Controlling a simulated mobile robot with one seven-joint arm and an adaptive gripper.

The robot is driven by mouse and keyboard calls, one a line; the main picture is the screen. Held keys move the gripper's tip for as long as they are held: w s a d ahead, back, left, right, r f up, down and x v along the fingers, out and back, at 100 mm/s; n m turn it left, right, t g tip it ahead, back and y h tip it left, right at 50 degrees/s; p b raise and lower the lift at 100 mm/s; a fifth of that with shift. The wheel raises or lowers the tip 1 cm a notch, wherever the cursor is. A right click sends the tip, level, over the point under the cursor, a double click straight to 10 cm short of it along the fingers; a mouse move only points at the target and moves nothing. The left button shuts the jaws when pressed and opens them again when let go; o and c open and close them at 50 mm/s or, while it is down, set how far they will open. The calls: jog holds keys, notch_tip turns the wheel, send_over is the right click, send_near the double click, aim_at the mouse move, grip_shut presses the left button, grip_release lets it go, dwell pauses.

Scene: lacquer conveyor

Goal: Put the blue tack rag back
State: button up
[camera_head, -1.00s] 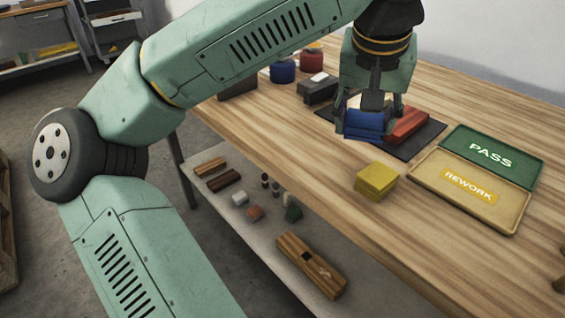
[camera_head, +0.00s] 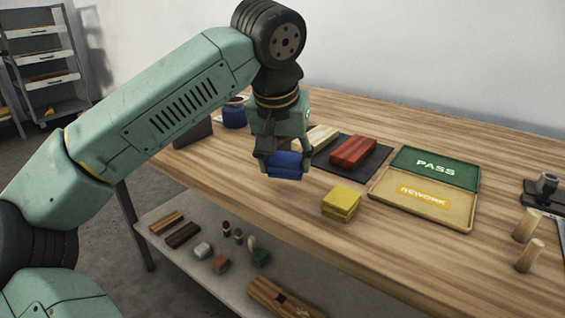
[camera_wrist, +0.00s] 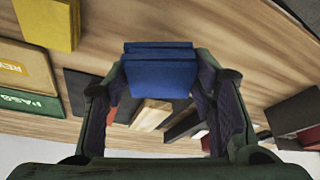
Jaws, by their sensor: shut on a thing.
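The blue tack rag (camera_head: 285,165) is a folded blue block. My gripper (camera_head: 281,158) is shut on it and holds it near the front edge of the wooden bench; I cannot tell how far above the surface it is. In the wrist view the blue rag (camera_wrist: 158,72) sits between the two fingers of my gripper (camera_wrist: 160,95). A yellow folded rag (camera_head: 341,202) lies on the bench to the right of the blue one.
A dark mat (camera_head: 374,160) behind carries a red block (camera_head: 353,150) and a pale wooden block (camera_head: 318,138). The PASS and REWORK tray (camera_head: 465,219) lies right. A blue pot (camera_head: 234,115) stands behind my arm. A lower shelf (camera_head: 205,270) holds several small items.

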aim_at(283, 182)
jog(key=w, duration=0.3)
jog(key=shift+w+a+f, duration=0.1)
jog(key=shift+w+a, duration=0.05)
jog(key=shift+s+x, duration=0.2)
jog(key=shift+x, duration=0.7)
jog(key=shift+s+x, duration=0.15)
jog(key=shift+x, duration=0.8)
jog(key=shift+a+f, duration=0.2)
jog(key=shift+f, duration=0.05)
jog(key=shift+f, duration=0.15)
jog(key=o, duration=1)
